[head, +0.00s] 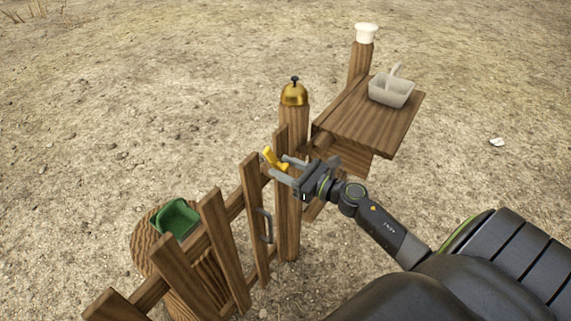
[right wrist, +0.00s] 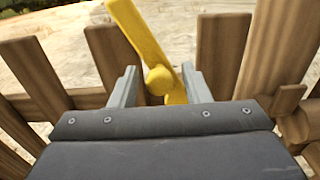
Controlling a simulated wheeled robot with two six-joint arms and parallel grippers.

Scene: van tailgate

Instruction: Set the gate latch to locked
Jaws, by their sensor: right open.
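The yellow gate latch (head: 275,159) is on the wooden gate (head: 213,238), close to the gate post (head: 289,205). In the right wrist view the latch (right wrist: 143,40) is a yellow bar with a round pivot, tilted with its upper end to the left. My right gripper (head: 281,168) is open at the latch. In the right wrist view its two fingers (right wrist: 158,88) stand on either side of the lower part of the latch. I cannot tell whether they touch it. My left gripper is in neither view.
A dark handle (head: 265,226) is on the gate below the latch. A brass bell (head: 294,94) tops the post behind. A wooden shelf (head: 365,122) holds a light scoop (head: 391,90). A green container (head: 175,219) sits on a round wooden stand (head: 146,257) behind the gate.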

